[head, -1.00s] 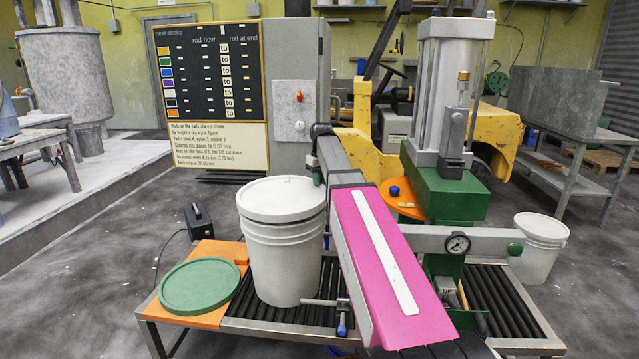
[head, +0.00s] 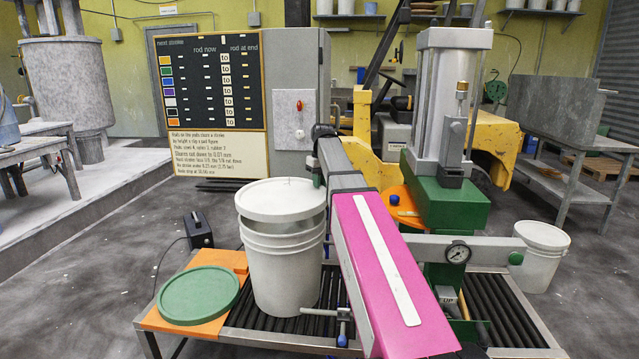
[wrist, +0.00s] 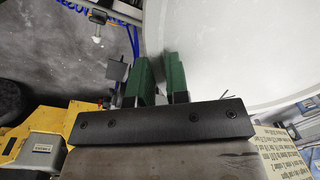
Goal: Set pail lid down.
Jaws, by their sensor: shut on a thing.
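The white pail lid (head: 283,199) is over the top of the white ribbed pail (head: 285,265) in the head view. A dark gap shows under its right side, and whether its left side touches the pail I cannot tell. My gripper (head: 318,177) is at the lid's right far edge, partly hidden by my arm. In the wrist view its green fingers (wrist: 161,80) are shut on the lid's rim, and the pale lid (wrist: 230,45) fills the upper right.
The pail stands on a roller conveyor (head: 270,318). A green round disc (head: 198,295) lies on an orange plate (head: 172,322) to its left. A green press (head: 447,202) with a gauge (head: 458,252) stands right. Another white pail (head: 541,255) is on the floor at right.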

